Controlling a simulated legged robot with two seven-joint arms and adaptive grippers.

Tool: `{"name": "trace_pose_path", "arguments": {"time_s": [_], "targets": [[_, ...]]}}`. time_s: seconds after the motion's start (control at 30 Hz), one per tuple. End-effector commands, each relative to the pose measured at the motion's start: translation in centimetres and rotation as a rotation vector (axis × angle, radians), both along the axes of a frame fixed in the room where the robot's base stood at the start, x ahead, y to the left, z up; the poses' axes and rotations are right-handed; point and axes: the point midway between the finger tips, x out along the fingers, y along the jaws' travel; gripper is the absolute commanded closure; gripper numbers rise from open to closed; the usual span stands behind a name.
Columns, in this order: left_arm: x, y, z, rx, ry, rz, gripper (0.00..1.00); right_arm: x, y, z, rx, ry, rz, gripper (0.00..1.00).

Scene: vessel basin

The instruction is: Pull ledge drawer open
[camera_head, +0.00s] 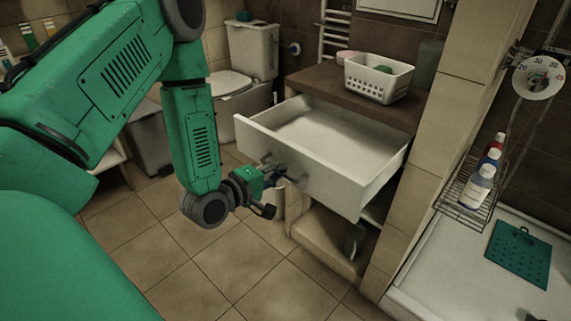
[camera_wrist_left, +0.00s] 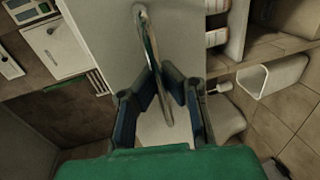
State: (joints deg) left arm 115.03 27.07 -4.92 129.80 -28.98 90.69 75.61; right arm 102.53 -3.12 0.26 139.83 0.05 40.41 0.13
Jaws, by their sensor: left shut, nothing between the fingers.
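The ledge drawer (camera_head: 340,180) is white and stands well out from under the brown ledge (camera_head: 330,84); its inside looks empty. Its metal bar handle (camera_head: 291,177) is on the drawer front. In the left wrist view the handle (camera_wrist_left: 149,45) runs from the pale drawer front down to my fingertips. My left gripper (camera_head: 270,188) is at the drawer front, by the handle. It also shows in the left wrist view (camera_wrist_left: 163,82), shut, with the handle overlapping the fingertips. Whether they touch it is unclear. My right gripper is not in view.
A white basket (camera_head: 378,80) stands on the ledge. A toilet (camera_head: 240,75) is behind, with a bin (camera_head: 150,140) to its left. At right are a wire rack with bottles (camera_head: 477,185) and a shower tray (camera_head: 440,265). Tiled floor (camera_head: 225,265) in front is clear.

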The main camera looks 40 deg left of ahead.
Motion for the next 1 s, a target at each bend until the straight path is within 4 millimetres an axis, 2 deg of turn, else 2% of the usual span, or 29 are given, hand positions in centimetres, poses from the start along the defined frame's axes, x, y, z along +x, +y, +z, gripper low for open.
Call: {"name": "trace_pose_path", "arguments": {"time_s": [0.33, 0.37, 0.43, 0.47, 0.77, 0.87, 1.0], "targets": [[-0.4, 0.0, -0.4, 0.001, 0.013, 0.0, 1.0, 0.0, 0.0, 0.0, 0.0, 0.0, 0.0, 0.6], [-0.4, 0.0, -0.4, 0.001, 0.014, 0.0, 0.97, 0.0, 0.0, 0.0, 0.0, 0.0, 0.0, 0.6], [-0.3, 0.0, -0.4, 0.001, 0.013, 0.0, 0.72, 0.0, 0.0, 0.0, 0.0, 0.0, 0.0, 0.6], [-0.3, 0.0, -0.4, 0.001, 0.012, 0.0, 0.7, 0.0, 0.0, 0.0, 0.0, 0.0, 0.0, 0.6], [-0.4, 0.1, -0.2, 0.001, 0.006, 0.002, 0.7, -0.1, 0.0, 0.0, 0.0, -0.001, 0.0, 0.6], [-1.1, 0.2, -0.1, 0.0, 0.008, 0.002, 0.7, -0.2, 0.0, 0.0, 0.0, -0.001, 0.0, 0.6], [-3.3, 0.4, 0.3, -0.002, 0.009, 0.004, 0.7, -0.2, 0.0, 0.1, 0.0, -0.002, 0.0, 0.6]]}}
